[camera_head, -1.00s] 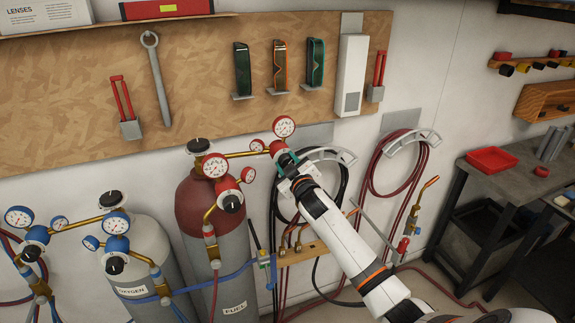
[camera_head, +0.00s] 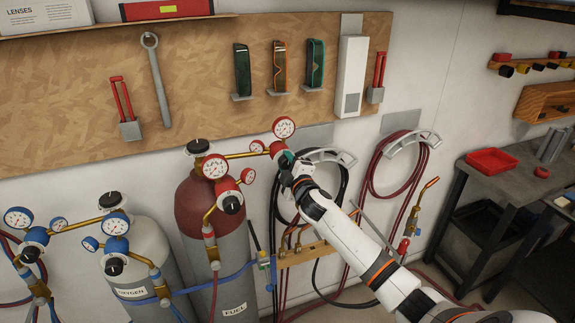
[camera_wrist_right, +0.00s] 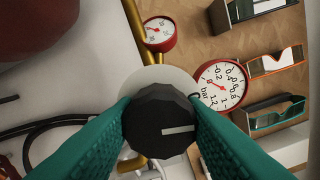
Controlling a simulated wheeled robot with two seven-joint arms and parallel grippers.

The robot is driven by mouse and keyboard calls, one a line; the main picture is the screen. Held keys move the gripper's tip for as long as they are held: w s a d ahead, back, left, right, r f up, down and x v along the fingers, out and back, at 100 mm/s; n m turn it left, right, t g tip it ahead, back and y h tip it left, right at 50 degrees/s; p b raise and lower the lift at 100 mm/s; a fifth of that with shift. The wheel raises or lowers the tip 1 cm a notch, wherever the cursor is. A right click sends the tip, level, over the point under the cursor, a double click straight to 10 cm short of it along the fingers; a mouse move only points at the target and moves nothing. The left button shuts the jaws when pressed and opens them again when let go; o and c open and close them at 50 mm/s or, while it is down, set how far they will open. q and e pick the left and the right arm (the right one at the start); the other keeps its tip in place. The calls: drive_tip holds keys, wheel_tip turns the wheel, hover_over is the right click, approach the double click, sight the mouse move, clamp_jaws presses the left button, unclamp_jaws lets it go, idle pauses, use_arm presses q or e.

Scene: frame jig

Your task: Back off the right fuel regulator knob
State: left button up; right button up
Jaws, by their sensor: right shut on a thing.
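The right fuel regulator knob (camera_wrist_right: 160,122) is black and faceted with a pale line on its face; it fills the middle of the right wrist view. My right gripper (camera_wrist_right: 160,118) is shut on it, with a teal finger against each side. In the head view my right gripper (camera_head: 288,166) is at the right fuel regulator and covers most of the knob. The regulator's red-rimmed gauges show beside it, the larger one (camera_wrist_right: 220,85) to the right and the smaller one (camera_wrist_right: 159,33) above. My left gripper is not in view.
The red-topped fuel cylinder (camera_head: 195,205) stands left of my gripper, with a second fuel regulator (camera_head: 228,184) on it. Hose hangers (camera_head: 412,142) with coiled hoses are on the wall to the right. The blue oxygen regulators (camera_head: 117,222) are at lower left.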

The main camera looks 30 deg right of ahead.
drive_tip(key=shift+f, duration=0.1)
idle(0.3)
drive_tip(key=o, duration=1)
drive_tip(key=shift+s, duration=0.1)
drive_tip(key=shift+b+v, duration=2.3)
drive_tip(key=shift+v, duration=3.65)
